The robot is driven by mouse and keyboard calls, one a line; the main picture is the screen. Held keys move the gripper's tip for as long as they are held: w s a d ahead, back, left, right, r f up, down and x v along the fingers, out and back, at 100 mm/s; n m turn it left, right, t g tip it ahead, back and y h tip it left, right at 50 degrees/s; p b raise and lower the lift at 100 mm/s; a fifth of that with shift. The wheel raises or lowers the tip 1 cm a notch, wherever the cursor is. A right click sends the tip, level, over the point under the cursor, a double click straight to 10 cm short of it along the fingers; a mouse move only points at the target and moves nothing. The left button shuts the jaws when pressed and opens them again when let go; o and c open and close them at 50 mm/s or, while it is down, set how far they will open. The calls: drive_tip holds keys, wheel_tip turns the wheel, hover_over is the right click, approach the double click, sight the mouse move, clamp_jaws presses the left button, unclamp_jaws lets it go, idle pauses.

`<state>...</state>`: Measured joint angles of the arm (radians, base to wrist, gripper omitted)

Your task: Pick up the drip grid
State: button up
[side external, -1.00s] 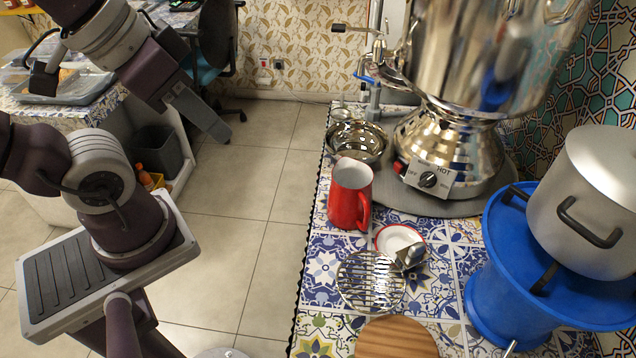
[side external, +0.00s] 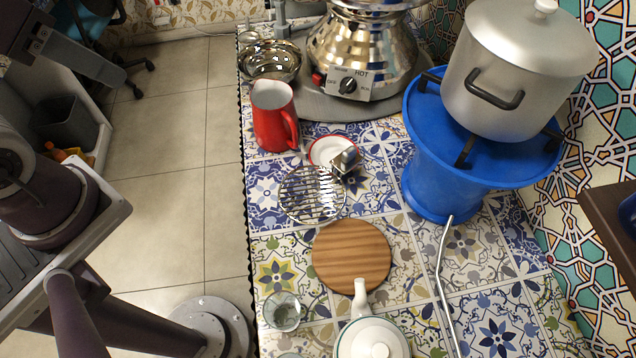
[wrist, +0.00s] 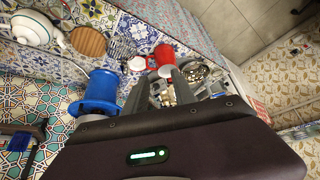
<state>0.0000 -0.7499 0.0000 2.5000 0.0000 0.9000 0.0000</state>
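The drip grid (side external: 313,194) is a round, shiny wire grid lying on the tiled table in the side view. It lies in front of a small white saucer with a red rim (side external: 330,150) and a small metal piece (side external: 345,160). In the wrist view the grid (wrist: 122,48) is small and far off, left of the red jug. My gripper (wrist: 162,75) is open, its two fingers apart with no object held between them. In the side view one grey finger (side external: 88,62) shows at the upper left, over the floor, well away from the grid.
A red jug (side external: 273,115) and metal bowl (side external: 269,62) stand behind the grid, near the samovar (side external: 363,50). A wooden disc (side external: 351,255), glass (side external: 282,311) and teapot (side external: 371,340) are in front. A blue stand (side external: 432,180) bearing a pot (side external: 520,80) is right.

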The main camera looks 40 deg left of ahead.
drive_tip(key=o, duration=1)
drive_tip(key=shift+c, duration=0.2)
drive_tip(key=m+g, duration=0.6)
drive_tip(key=m, duration=1.4)
hover_over(348, 151)
drive_tip(key=f, duration=2.3)
drive_tip(key=shift+w+d+f, duration=0.15)
drive_tip(key=shift+d+f, duration=0.1)
drive_tip(key=shift+d, duration=0.05)
drive_tip(key=shift+m, duration=0.3)
drive_tip(key=f, duration=0.8)
drive_tip(key=shift+a, duration=0.3)
drive_tip(key=shift+c, duration=0.2)
